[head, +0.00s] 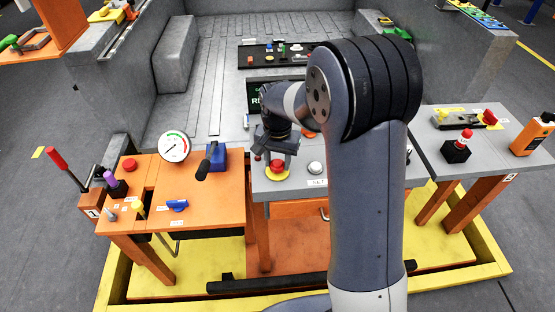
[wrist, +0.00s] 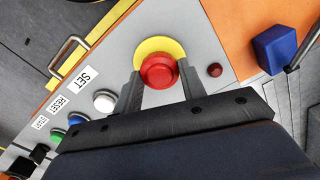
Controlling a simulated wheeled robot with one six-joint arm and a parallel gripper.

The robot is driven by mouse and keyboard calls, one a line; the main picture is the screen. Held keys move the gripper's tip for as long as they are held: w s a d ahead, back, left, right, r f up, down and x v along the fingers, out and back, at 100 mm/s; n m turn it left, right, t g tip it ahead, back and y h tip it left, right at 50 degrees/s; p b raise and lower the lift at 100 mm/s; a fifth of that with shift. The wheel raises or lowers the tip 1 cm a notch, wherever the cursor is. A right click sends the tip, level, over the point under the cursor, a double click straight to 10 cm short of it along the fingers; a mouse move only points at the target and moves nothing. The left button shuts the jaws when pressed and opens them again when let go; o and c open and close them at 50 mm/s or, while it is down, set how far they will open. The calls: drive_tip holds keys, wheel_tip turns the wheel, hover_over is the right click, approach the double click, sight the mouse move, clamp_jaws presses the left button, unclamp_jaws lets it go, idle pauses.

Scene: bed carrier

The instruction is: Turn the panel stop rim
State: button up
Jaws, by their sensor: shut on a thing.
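The panel stop is a red mushroom button (head: 277,167) on a yellow ring on the grey panel (head: 325,172). In the wrist view the red button (wrist: 158,70) sits at top centre, with the yellow ring (wrist: 160,45) showing mostly on its far side. My gripper (head: 277,150) reaches down over it from above. In the wrist view my gripper (wrist: 160,80) has one dark finger on each side of the button, shut on its red rim. Exact finger contact is partly hidden by the button's edge.
A white button (wrist: 104,102) beside the SET label and a small red lamp (wrist: 214,70) flank the stop. A blue box with a black lever (head: 213,160) stands on the orange table to the left. My arm hides part of the panel's right side.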

drive_tip(key=shift+m, duration=0.8)
drive_tip(key=shift+f, duration=0.1)
drive_tip(key=o, duration=1)
wheel_tip(320, 180, up, 11)
drive_tip(key=shift+f, duration=0.1)
